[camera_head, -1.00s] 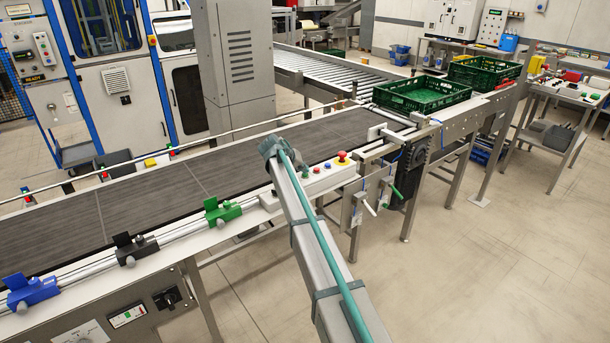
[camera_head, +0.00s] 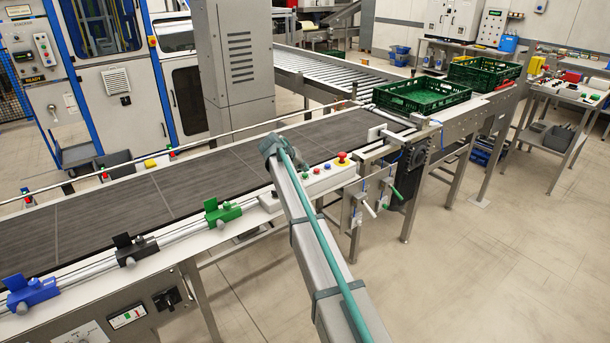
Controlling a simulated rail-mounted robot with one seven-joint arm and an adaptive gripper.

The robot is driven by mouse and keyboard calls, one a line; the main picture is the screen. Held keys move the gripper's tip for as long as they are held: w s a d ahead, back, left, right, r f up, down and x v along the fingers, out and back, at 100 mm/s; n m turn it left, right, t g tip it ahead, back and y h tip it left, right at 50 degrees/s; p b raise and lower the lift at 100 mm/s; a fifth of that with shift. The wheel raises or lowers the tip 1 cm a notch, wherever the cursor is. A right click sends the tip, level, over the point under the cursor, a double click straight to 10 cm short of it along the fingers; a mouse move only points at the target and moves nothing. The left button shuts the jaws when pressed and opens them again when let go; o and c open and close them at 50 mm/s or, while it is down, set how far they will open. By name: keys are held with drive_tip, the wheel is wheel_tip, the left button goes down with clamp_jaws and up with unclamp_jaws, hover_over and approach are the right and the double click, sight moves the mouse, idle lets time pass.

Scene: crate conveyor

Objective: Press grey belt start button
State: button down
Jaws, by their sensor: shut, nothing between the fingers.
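A pale control box (camera_head: 335,178) stands on the near side of the conveyor. It carries a few small coloured buttons, red (camera_head: 317,169) among them, and a red mushroom button on a yellow base (camera_head: 342,157). I cannot make out a grey button; my arm covers the left part of the box. My arm reaches up from the bottom of the picture, and its far end lies over the box's left part and the belt edge. My gripper and its fingers are hidden behind the arm, so contact with a button cannot be seen. The dark belt (camera_head: 120,210) is empty.
Green (camera_head: 222,212), black (camera_head: 136,250) and blue (camera_head: 32,292) clamps line the near rail. Green crates (camera_head: 400,110) stand at the conveyor's far right end. Levers (camera_head: 372,205) hang below the box.

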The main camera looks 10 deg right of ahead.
sight(303, 175)
drive_tip(key=shift+r, duration=0.25)
drive_tip(key=shift+r+p, duration=0.7)
drive_tip(key=shift+r, duration=1.8)
drive_tip(key=shift+a+f, duration=0.1)
